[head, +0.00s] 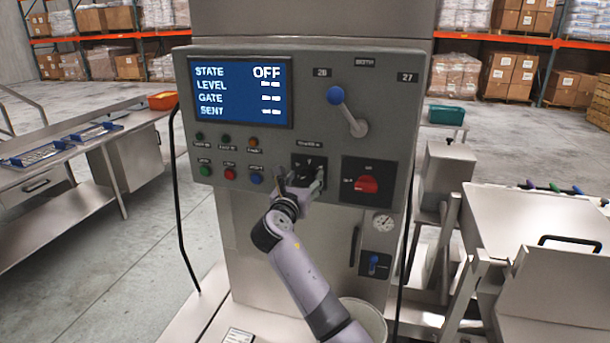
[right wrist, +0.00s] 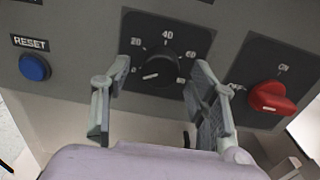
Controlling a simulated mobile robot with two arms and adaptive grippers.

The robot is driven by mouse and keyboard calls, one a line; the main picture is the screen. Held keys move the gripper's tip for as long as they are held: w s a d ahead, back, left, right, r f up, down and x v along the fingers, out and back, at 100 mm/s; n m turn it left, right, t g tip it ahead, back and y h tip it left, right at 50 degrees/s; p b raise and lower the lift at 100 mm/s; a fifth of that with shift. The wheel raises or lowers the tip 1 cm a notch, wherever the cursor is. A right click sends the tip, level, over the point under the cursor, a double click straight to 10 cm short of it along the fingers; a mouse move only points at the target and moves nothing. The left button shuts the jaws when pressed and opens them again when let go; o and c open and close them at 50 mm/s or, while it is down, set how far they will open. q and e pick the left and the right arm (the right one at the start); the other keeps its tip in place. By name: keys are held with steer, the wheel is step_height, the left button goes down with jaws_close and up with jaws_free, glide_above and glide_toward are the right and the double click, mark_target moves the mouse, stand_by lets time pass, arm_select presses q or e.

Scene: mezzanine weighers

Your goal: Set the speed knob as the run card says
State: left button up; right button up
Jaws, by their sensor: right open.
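The speed knob (right wrist: 160,69) is round and black with a white pointer mark, on a black dial plate (right wrist: 190,40) marked 20, 40, 60 and 80. The pointer faces the lower left, below the 20. My right gripper (head: 303,183) is in front of this dial and hides most of the knob in the head view. In the right wrist view the gripper (right wrist: 161,75) is open, with one finger on each side of the knob and no visible contact. A white card (head: 238,336) with print too small to read lies at the bottom edge. My left gripper is not in view.
The screen (head: 240,91) reads STATE OFF. A red rotary switch (head: 368,185) sits right of the dial. A blue RESET button (right wrist: 34,67) is to its left. A blue-knobbed lever (head: 345,110) is above. A bin (head: 365,318) stands below, beside my arm.

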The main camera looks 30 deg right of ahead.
steer(key=shift+w+d, duration=0.25)
steer(key=shift+d, duration=0.05)
steer(key=shift+c, duration=0.3)
steer(key=c, duration=1.1)
